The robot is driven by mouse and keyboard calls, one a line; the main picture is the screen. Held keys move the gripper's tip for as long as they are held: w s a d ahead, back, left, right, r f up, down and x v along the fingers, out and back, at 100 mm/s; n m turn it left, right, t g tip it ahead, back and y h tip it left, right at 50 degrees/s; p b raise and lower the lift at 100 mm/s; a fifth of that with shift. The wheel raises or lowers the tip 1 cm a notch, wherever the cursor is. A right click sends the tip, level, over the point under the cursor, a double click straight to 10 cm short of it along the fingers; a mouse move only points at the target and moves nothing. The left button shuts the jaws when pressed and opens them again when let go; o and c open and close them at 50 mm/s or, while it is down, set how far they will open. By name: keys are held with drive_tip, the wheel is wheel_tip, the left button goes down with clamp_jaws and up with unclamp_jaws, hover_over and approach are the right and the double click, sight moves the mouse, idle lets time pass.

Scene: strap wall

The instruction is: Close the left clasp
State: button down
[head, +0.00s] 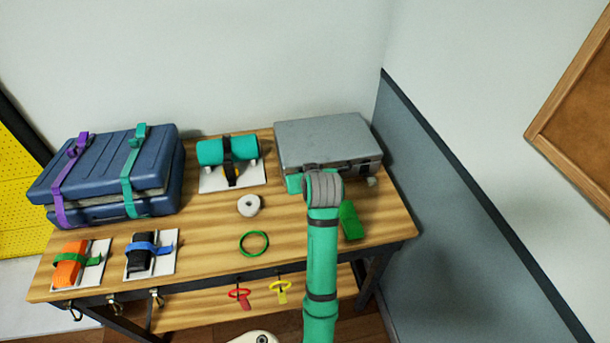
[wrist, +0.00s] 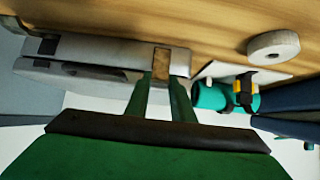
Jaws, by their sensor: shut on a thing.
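The grey hard case (head: 325,138) lies at the back right of the table with its lid down. It also shows upside down in the wrist view (wrist: 105,52). Its left clasp (wrist: 161,61) is a tan plate on the case's front, at the right end in the wrist view. My gripper (wrist: 163,80) has its two green fingers at this clasp and is shut on it. Whether the clasp is latched cannot be told. In the head view my arm hides the gripper and the left clasp. A dark right clasp (head: 365,168) shows on the case's front.
A teal roll (head: 228,151) on a white plate stands left of the case. A white tape roll (head: 249,205), a green ring (head: 254,243) and a green block (head: 350,221) lie in front. A blue strapped suitcase (head: 110,172) is at left. A wall rises at right.

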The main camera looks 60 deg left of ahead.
drive_tip(key=shift+a+r, duration=0.15)
drive_tip(key=shift+r, duration=0.2)
drive_tip(key=c, duration=1.7)
unclamp_jaws()
drive_tip(key=shift+o, duration=0.9)
drive_tip(key=shift+f, duration=0.15)
drive_tip(key=v, duration=1.1)
drive_tip(key=shift+w+f, duration=0.15)
